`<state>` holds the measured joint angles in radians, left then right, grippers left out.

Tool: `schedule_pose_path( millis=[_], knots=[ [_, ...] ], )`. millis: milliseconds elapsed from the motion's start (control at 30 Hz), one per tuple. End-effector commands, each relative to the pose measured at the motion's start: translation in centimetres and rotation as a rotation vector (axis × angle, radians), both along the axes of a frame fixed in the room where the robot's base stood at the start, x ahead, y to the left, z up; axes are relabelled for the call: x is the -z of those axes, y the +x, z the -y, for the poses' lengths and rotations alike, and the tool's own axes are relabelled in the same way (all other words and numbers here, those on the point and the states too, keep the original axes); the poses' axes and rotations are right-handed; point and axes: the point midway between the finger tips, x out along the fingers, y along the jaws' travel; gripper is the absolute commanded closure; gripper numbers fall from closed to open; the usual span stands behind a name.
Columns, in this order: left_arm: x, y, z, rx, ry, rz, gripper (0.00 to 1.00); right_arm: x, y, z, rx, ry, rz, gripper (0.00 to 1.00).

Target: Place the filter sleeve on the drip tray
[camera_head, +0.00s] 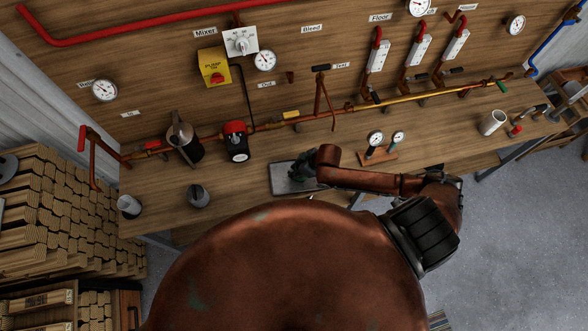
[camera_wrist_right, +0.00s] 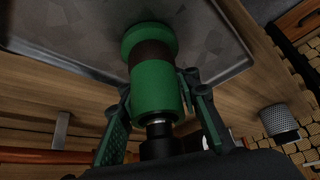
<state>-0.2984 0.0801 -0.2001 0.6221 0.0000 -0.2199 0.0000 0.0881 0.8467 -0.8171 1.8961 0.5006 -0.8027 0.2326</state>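The drip tray (camera_head: 283,190) is a flat grey tray with a raised rim near the bench's front edge; it fills the top of the right wrist view (camera_wrist_right: 85,35). My right gripper (camera_head: 303,165) is over it. Between its fingers (camera_wrist_right: 158,100) is a green cylinder with a brown band (camera_wrist_right: 152,55), apparently the filter sleeve. The cylinder's wide flange points to the tray; a silver and black neck is at its other end. Small gaps show by the neck. I cannot tell whether the fingers grip or the flange touches. My left gripper is not in view.
A mesh cup (camera_head: 128,206) and a dark grey container (camera_head: 199,196) stand on the bench left of the tray. A gauge stand (camera_head: 378,156) is to its right. A pump (camera_head: 236,142) and copper pipes run along the back. A white cup (camera_head: 492,122) is far right.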

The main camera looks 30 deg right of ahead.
Motion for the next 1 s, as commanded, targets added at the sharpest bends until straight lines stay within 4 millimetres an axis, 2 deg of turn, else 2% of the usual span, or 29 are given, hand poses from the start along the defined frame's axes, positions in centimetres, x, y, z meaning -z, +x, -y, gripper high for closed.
schedule_pose_path(
  millis=[67, 300, 667, 767, 1000],
  knots=[
    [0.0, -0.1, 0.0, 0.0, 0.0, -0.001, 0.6, 0.0, 0.0, 0.0, 0.0, 0.0, 0.0, 0.69],
    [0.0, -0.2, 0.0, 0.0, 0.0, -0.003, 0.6, 0.0, 0.0, 0.0, 0.0, 0.0, 0.0, 0.53],
    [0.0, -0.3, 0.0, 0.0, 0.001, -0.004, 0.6, -0.5, -0.2, 0.1, 0.0, 0.0, 0.0, 0.53],
    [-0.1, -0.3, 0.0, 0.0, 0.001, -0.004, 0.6, -1.5, -0.7, 0.5, -0.001, -0.001, 0.0, 0.53],
    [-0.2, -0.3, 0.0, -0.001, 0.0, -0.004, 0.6, -5.8, -2.7, 2.1, -0.002, -0.003, 0.0, 0.53]
  ],
)
